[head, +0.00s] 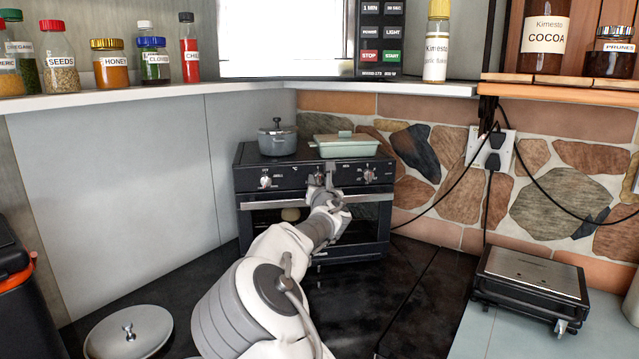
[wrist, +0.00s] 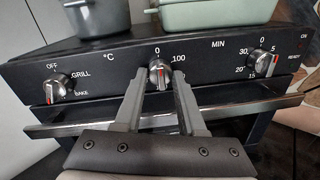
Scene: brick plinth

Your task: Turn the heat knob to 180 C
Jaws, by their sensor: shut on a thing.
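In the head view my gripper (head: 319,186) reaches the middle of the oven front and largely covers the knob.
The mode knob (wrist: 59,87) is at left and the minute timer knob (wrist: 262,65) at right. An oven handle bar (wrist: 75,128) runs below the panel. A grey pot (head: 277,141) and a green dish (head: 346,146) stand on the oven (head: 350,222).

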